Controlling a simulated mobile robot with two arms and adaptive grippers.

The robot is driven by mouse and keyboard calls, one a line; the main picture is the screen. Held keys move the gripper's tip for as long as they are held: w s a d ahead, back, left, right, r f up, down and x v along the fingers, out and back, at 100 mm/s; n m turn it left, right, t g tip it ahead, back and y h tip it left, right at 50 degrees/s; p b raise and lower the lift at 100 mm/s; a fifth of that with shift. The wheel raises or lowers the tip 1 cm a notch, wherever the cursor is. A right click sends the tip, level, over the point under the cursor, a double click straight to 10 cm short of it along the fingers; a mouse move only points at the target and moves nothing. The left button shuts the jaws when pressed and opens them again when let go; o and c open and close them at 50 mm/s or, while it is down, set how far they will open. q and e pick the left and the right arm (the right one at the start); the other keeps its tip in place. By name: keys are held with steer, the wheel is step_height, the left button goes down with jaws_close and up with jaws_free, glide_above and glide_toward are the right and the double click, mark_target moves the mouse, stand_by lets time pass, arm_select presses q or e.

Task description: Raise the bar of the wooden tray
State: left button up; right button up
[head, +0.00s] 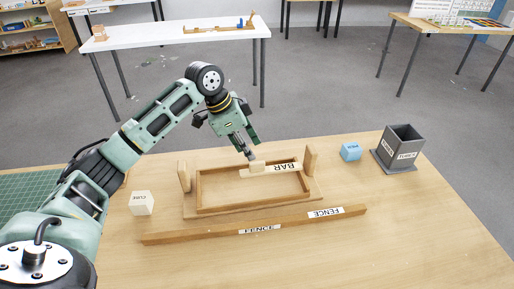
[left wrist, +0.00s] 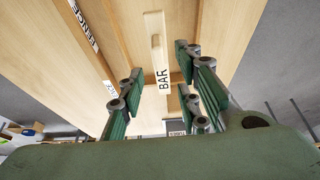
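The wooden tray (head: 205,207) lies on the table, a shallow frame on a board with an upright post (head: 184,177) at its left end and another (head: 311,158) at its right. The pale bar (head: 286,168), labelled BAR, lies low along the tray's far side, with a small raised block near its left end. My left gripper (head: 247,150) points down just above that block. In the left wrist view the left gripper (left wrist: 163,95) is open, its green fingers apart on either side of the bar (left wrist: 154,48). I cannot tell whether either finger touches it. My right gripper is out of view.
A long wooden fence (head: 285,222) lies in front of the tray. The front right of the table is clear.

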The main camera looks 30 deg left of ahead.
mark_target(257, 163)
arm_select(q)
steer(key=shift+w+f, duration=0.15)
steer(key=shift+f, duration=0.15)
steer(key=p+x, duration=0.1)
steer(key=x, duration=0.5)
steer(key=shift+d, duration=0.2)
steer(key=shift+f, duration=0.45)
steer(key=c, duration=0.8)
steer(key=shift+d, duration=0.1)
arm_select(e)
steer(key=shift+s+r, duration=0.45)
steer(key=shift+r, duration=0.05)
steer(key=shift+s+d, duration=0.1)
